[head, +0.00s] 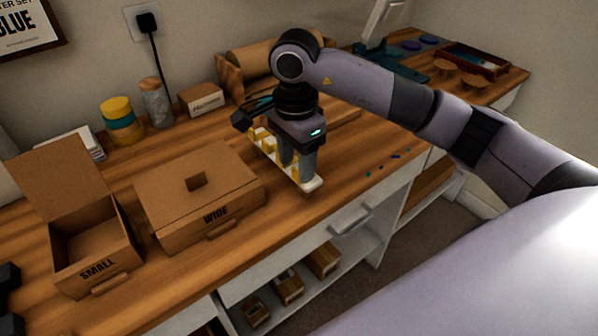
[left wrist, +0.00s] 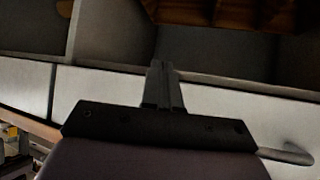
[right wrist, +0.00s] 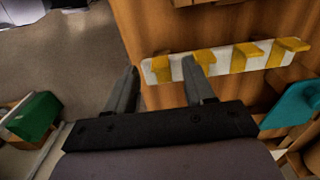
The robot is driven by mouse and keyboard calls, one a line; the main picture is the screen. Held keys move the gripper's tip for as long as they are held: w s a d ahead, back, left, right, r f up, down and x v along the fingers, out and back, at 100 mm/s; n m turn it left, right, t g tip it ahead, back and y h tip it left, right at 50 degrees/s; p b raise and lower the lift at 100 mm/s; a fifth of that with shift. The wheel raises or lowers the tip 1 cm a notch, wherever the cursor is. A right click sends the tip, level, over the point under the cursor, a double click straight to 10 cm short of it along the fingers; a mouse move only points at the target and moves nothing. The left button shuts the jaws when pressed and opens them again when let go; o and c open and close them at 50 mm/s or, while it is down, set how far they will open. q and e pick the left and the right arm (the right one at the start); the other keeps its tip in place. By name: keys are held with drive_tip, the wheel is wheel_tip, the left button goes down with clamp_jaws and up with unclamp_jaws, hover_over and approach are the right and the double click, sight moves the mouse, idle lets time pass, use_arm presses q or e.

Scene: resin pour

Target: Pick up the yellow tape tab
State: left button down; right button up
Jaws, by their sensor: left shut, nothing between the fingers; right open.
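A white strip (head: 314,185) with several yellow tape tabs (head: 262,136) lies on the wooden bench. The right wrist view shows the strip (right wrist: 225,56) with its tabs in a row. My right gripper (head: 295,172) points down over the near end of the strip, open. In the right wrist view, the end yellow tab (right wrist: 160,68) shows in the gap between the fingertips (right wrist: 160,72); I cannot tell whether they touch it. My left gripper (left wrist: 164,82) is shut and empty in front of the bench's white drawer fronts and shelves.
A closed cardboard box marked WIDE (head: 180,215) and an open one marked SMALL (head: 62,268) stand left of the strip. A brown paper roll (head: 248,70) is behind. Small blue bits (head: 382,162) lie right of the strip, near the bench's front edge.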

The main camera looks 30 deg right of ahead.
drive_tip(key=shift+f, duration=0.75)
drive_tip(key=c, duration=0.9)
drive_tip(key=shift+c, duration=0.2)
